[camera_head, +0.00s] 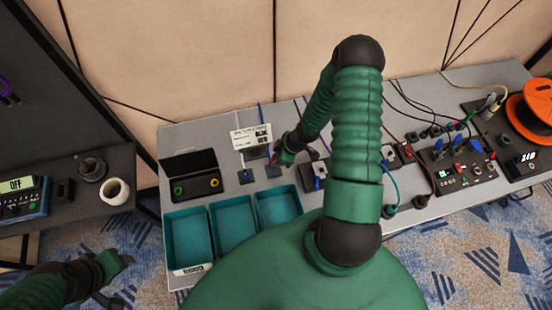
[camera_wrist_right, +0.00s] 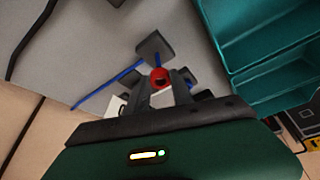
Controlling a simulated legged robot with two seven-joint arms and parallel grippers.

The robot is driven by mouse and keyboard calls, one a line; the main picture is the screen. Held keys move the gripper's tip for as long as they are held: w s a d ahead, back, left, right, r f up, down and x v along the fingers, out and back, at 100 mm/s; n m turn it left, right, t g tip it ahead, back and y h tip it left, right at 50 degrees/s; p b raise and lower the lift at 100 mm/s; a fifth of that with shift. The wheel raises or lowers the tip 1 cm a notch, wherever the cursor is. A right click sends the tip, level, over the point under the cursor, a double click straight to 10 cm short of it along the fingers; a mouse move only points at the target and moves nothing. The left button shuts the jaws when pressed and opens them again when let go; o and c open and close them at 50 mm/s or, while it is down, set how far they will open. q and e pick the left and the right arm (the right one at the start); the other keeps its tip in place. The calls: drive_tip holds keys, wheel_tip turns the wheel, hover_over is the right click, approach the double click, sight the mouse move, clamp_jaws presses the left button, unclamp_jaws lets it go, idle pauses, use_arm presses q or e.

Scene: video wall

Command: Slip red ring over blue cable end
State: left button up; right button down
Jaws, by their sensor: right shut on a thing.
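My right gripper (camera_wrist_right: 160,85) is shut on the small red ring (camera_wrist_right: 159,76), which sits between its fingertips in the right wrist view. The blue cable (camera_wrist_right: 108,84) runs past the fingertips at a dark block (camera_wrist_right: 154,46); blue also shows on the other side of the ring. I cannot tell whether the ring is around the cable end or only in front of it. In the head view the right gripper (camera_head: 284,155) is over the table beside small dark blocks; the ring is too small to make out surely. My left gripper (camera_head: 112,280) is empty at lower left, its fingers apart.
An open black case (camera_head: 191,160) holds a green ring (camera_head: 178,190) and a yellow ring (camera_head: 214,183). Teal bins (camera_head: 190,212) line the table's front edge. A white label card (camera_head: 251,137) stands behind. Cables, a switch panel (camera_head: 462,172) and an orange reel (camera_head: 541,98) fill the right side.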

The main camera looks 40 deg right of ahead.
drive_tip(key=shift+f, duration=0.25)
idle(0.3)
drive_tip(key=shift+f+b, duration=0.5)
drive_tip(key=shift+f, duration=0.25)
drive_tip(key=c, duration=1)
unclamp_jaws()
drive_tip(key=shift+c, duration=0.2)
drive_tip(key=p+v, duration=0.8)
drive_tip(key=v, duration=0.8)
drive_tip(key=shift+r, duration=0.4)
